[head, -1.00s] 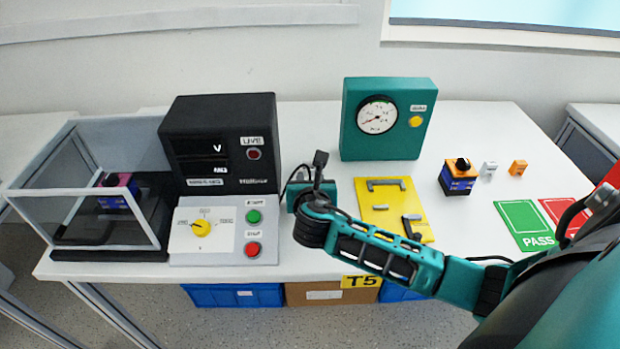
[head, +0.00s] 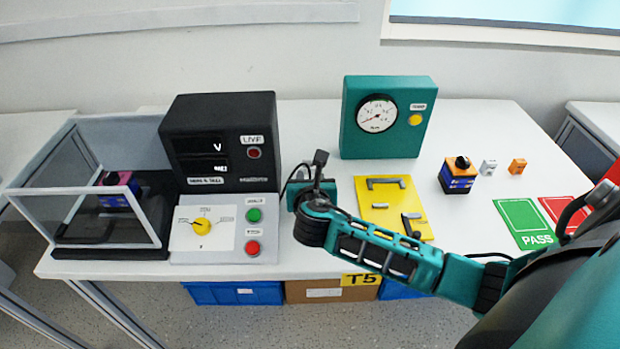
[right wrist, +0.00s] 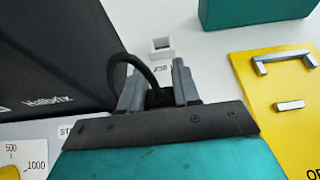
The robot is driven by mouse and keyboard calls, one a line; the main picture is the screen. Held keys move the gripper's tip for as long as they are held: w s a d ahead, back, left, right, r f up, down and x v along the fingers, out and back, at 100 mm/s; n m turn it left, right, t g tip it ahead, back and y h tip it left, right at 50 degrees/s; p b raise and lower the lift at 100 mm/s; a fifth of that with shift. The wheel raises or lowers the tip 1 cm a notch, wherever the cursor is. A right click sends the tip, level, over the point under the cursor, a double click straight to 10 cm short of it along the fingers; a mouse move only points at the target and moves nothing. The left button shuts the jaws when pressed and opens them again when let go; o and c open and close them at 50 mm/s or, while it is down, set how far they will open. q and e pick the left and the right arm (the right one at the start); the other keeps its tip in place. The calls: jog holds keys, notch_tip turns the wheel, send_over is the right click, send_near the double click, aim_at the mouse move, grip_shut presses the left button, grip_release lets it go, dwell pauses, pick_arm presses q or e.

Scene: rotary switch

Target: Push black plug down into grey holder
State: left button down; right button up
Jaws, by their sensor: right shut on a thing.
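My right gripper (head: 297,184) is at the middle of the table, just right of the grey control panel. In the right wrist view, the gripper (right wrist: 158,88) is shut on the black plug (right wrist: 160,97), which shows low between its two grey fingers. A black cable (right wrist: 124,62) arches up from there to the left. The small light grey holder (right wrist: 161,47), with a square opening on top, stands beyond the fingertips, apart from the plug in the picture. The opening looks empty. In the head view my gripper and wrist hide the plug and holder. My left gripper is not in view.
The black meter box (head: 222,140) and grey control panel (head: 182,240) stand close on the left. The teal gauge box (head: 350,140) is behind right. The yellow plate (head: 372,222) lies to the right. A clear-walled enclosure (head: 100,247) is at far left.

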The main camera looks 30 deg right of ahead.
jog(key=shift+f+b, duration=0.55)
jog(key=shift+f, duration=1.05)
jog(key=o, duration=1.1)
jog(key=shift+s, duration=0.1)
jog(key=p+v, duration=0.1)
jog(key=v, duration=1.1)
jog(key=shift+s+a+r, duration=0.2)
jog(key=shift+s+a, duration=0.05)
jog(key=shift+a, duration=0.05)
jog(key=shift+s, duration=0.1)
